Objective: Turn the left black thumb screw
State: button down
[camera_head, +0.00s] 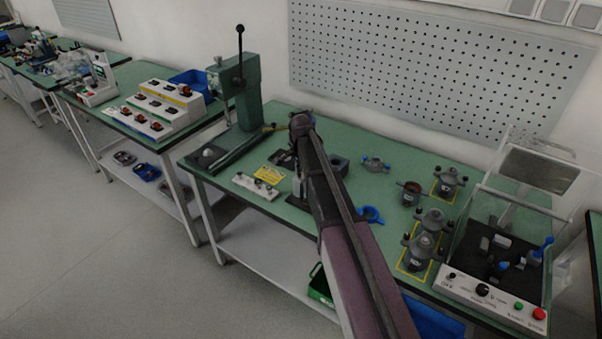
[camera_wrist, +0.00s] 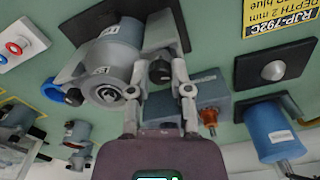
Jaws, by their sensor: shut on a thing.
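In the wrist view my gripper (camera_wrist: 163,52) reaches up from the bottom with its two fingers on either side of a black thumb screw (camera_wrist: 160,71). It appears shut on this screw; the exact contact is partly hidden by the fingers. The screw is beside a grey cylindrical housing (camera_wrist: 108,55), which stands on a black plate (camera_wrist: 72,20).
A blue cylinder (camera_wrist: 270,130) and a grey block with a copper-coloured fitting (camera_wrist: 208,117) are close by. In the head view a green press (camera_head: 240,95) stands left on the green bench, stators (camera_head: 423,243) and a test box (camera_head: 490,285) right. A pegboard (camera_head: 430,70) is behind.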

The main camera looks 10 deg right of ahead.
jog(key=m, duration=0.6)
jog(key=shift+m, duration=0.3)
dwell(0.4)
jog(key=c, duration=0.5)
grip_release()
jog(key=shift+c, duration=0.2)
jog(key=shift+r, duration=0.1)
